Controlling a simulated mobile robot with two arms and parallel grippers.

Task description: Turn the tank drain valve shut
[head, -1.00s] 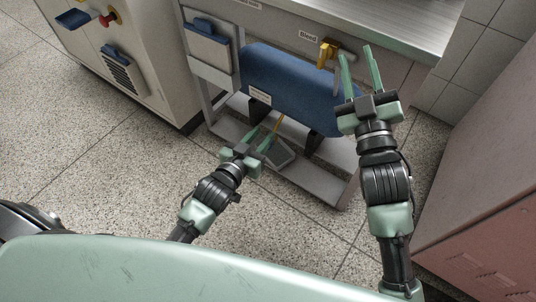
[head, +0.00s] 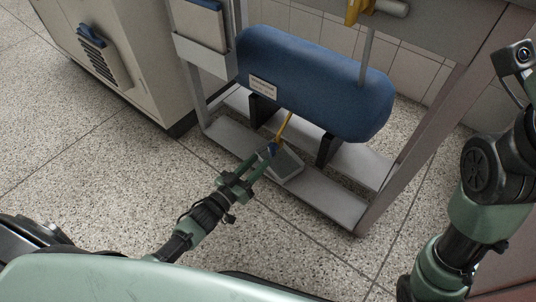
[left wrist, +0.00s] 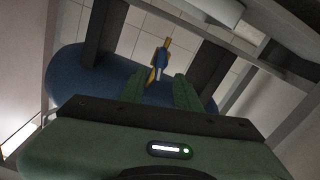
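In the left wrist view, the blue handle (left wrist: 160,59) and yellow pipe (left wrist: 152,76) show just beyond the gap between the two green fingers (left wrist: 170,82). The fingers are apart and hold nothing; I cannot tell whether they touch the handle. My right gripper is out of the picture.
A grey tray (head: 287,167) lies below the valve by the frame's lower shelf (head: 338,203). Dark supports (head: 327,150) stand under the tank. A yellow fitting (head: 353,11) is above it. A beige cabinet (head: 130,60) stands left; open floor lies in front.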

